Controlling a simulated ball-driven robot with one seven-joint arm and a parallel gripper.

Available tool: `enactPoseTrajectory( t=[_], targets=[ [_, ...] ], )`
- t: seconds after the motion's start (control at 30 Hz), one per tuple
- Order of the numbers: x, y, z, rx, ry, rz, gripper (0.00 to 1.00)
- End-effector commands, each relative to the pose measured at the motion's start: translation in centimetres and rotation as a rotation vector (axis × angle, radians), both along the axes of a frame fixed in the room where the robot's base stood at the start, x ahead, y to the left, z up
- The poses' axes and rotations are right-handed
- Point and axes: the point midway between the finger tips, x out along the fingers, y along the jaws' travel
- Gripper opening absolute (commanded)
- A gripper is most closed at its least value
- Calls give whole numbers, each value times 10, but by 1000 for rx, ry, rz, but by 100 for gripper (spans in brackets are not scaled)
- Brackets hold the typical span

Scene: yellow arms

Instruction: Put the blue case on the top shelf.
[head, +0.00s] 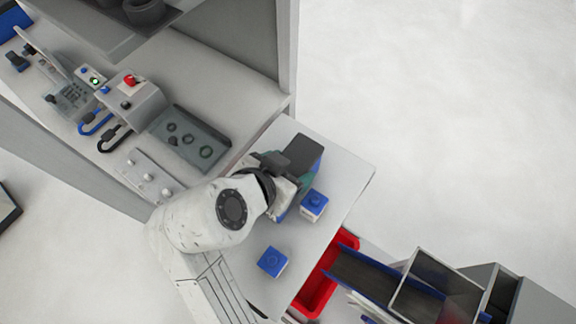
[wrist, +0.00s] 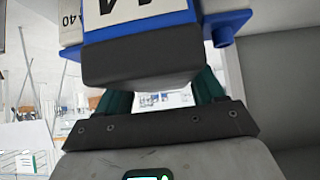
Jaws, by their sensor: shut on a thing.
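My gripper (head: 288,190) is shut on the blue case (head: 308,154) above the light grey table. In the head view the case shows a dark top and a blue side, and my wrist hides part of it. In the wrist view, the blue case (wrist: 185,28) has a white label with large black marks and a dark block facing the camera. The green fingers of my gripper (wrist: 162,90) reach to either side of that block. The top shelf (head: 110,38) is the grey board at the upper left of the head view, partly cut off by the frame.
A dark round container (head: 143,12) stands on the top shelf. Two small blue-and-white blocks (head: 314,204) (head: 271,261) rest on the table (head: 345,180). A lower shelf holds a box with a red button (head: 130,80) and a grey tray (head: 190,138). A red bin (head: 318,285) sits beyond the table edge.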

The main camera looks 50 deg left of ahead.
Motion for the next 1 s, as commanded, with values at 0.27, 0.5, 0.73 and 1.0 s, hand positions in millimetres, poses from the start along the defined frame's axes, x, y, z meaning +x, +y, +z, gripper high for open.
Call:
enactPoseTrajectory(
  t=[0.27,0.5,0.73,1.0],
  targets=[
    [0,0,-2,0,0,0,77],
    [0,0,-2,0,0,0,94],
    [0,0,2,0,0,0,94],
    [-28,-5,27,5,-2,3,94]
  ],
)
